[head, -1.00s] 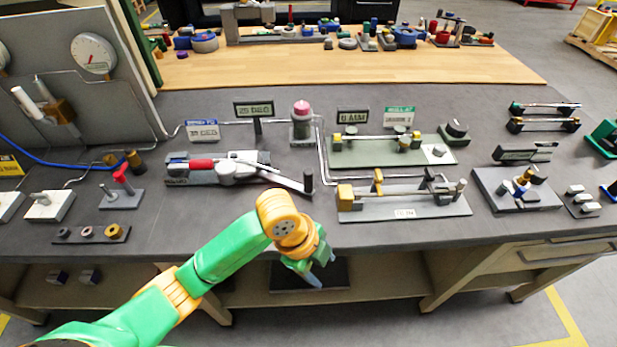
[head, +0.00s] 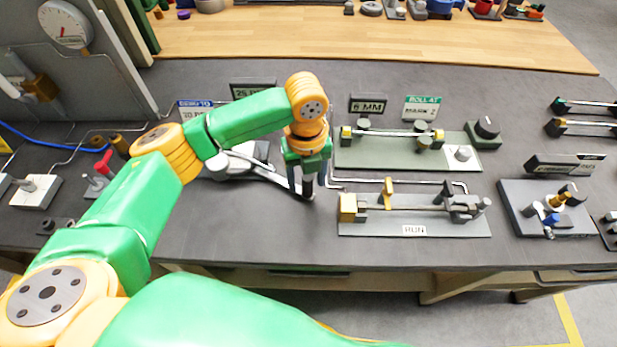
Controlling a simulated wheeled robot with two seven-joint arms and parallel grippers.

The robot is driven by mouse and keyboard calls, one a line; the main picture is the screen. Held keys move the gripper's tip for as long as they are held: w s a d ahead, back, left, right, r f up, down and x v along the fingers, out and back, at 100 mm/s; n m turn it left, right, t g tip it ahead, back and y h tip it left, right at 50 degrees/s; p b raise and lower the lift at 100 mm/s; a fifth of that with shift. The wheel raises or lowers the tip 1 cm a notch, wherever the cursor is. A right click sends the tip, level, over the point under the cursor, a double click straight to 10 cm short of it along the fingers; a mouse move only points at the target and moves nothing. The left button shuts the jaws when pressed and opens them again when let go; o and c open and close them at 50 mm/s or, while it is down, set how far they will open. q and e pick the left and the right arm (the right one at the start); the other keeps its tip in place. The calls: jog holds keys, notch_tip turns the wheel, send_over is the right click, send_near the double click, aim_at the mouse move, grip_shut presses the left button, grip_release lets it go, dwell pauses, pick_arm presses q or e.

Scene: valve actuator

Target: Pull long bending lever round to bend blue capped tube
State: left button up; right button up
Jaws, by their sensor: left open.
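The long bending lever (head: 268,174) is a pale bar that runs right and toward me from the tube bender (head: 232,168). A dark upright grip (head: 308,188) stands at its free end. My left gripper (head: 302,188) points down at this grip, with its open fingers close about it; I cannot tell whether they touch it. My left arm covers most of the bender, and I cannot make out the blue capped tube. My right gripper is not in view.
A bent thin pipe (head: 350,182) passes close to the lever's end. The bench top (head: 250,225) in front of the lever is clear.

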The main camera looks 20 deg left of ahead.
pick_arm(q)
notch_tip(320, 180, down, 2)
jog(key=shift+w+f, duration=0.1)
jog(key=shift+f, duration=0.15)
jog(key=shift+w+f, duration=0.3)
jog(key=shift+s+r, duration=0.1)
jog(key=shift+s, duration=0.1)
jog(key=c, duration=0.7)
grip_shut()
